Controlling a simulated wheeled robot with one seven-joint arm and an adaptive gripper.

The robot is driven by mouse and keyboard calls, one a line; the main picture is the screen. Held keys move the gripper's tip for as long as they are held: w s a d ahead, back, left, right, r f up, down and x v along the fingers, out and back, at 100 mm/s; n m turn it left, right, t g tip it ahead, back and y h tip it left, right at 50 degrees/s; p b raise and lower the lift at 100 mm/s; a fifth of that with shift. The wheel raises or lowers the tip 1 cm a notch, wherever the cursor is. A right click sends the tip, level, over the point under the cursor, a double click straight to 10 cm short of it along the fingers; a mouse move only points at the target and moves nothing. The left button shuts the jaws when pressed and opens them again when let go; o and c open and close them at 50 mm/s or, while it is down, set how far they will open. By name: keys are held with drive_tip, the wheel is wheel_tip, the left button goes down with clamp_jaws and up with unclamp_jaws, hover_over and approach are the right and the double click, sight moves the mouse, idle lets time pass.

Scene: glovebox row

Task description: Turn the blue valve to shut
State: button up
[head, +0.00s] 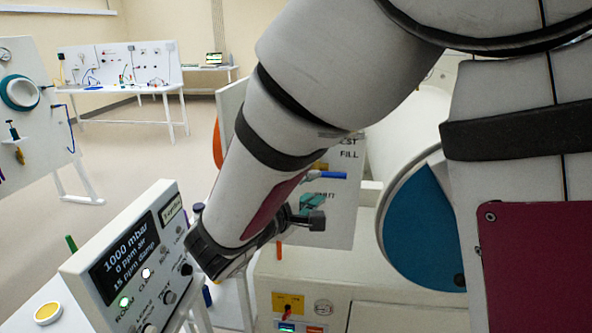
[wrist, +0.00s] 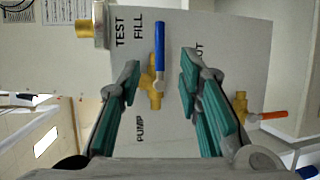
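The blue valve has a blue lever (wrist: 160,53) on a brass body (wrist: 151,88), set on a pale panel (wrist: 205,35). In the wrist view, the lever points up from the body, beside the words TEST and FILL. In the head view, the blue lever (head: 332,175) points right, and my arm hides part of the panel. My gripper (wrist: 161,88) is open, with one teal-padded finger on each side of the valve. No contact with the lever shows. In the head view, my gripper (head: 311,206) appears just below the lever.
An orange-handled valve (wrist: 268,116) with brass fittings is right of the fingers in the wrist view. A control box (head: 125,255) reading 1000 mbar stands at lower left. A large blue round door (head: 425,230) is at right. Open floor (head: 140,140) lies at left.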

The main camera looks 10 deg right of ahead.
sight(331, 176)
drive_tip(key=p+x, duration=0.1)
drive_tip(key=x, duration=1)
clamp_jaws()
